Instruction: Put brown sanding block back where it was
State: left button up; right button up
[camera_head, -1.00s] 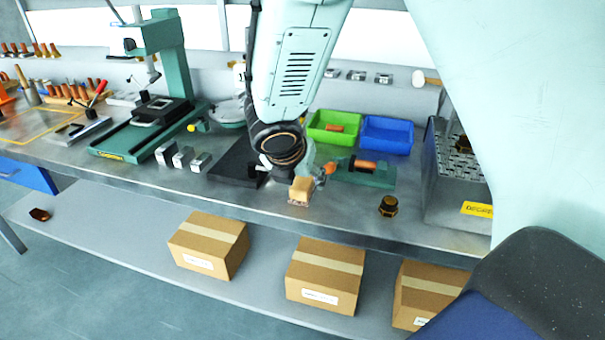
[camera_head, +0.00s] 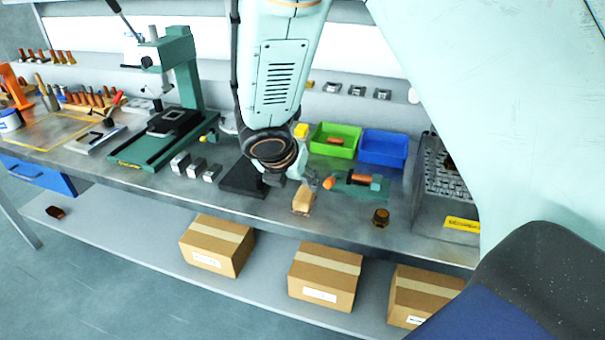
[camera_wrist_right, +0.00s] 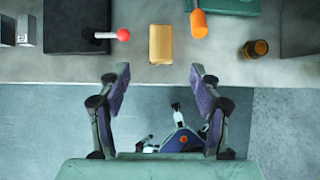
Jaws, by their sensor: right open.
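A tan-brown block (camera_head: 303,199), which looks like the sanding block, lies on the steel bench near its front edge. It shows upright in the right wrist view (camera_wrist_right: 160,44). My right gripper (camera_wrist_right: 160,72) is open and empty, its fingers spread wider than the block. In the wrist view the block lies beyond the fingertips, in line with the gap between them, with no finger on it. In the head view my right wrist hides most of the gripper. My left gripper is not in view.
A dark plate (camera_head: 240,182) with a red-knobbed lever (camera_wrist_right: 124,34) lies left of the block. Green (camera_head: 345,152) and blue bins (camera_head: 384,162) stand behind. A dark brown piece (camera_head: 55,212) lies on the lower shelf.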

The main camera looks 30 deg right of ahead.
jog(key=s+a+f+m+g+y, duration=0.2)
jog(key=s+a+f+m+y, duration=0.15)
jog(key=s+f+m, duration=0.4)
jog(key=s+a+f+m+g+y, duration=0.2)
jog(key=s+a+f+m, duration=0.25)
jog(key=s+f, duration=0.6)
jog(key=s+d+f+m, duration=0.1)
jog(key=s+f+m, duration=0.2)
jog(key=s+m, duration=0.4)
jog(key=s+d+f+m, duration=0.1)
jog(key=s+f+m, duration=0.2)
jog(key=s+m, duration=0.4)
jog(key=shift+s+d+f+m, duration=0.25)
jog(key=shift+s+d+m, duration=0.05)
jog(key=shift+d, duration=0.1)
jog(key=shift+s+h, duration=0.1)
jog(key=shift+h, duration=0.15)
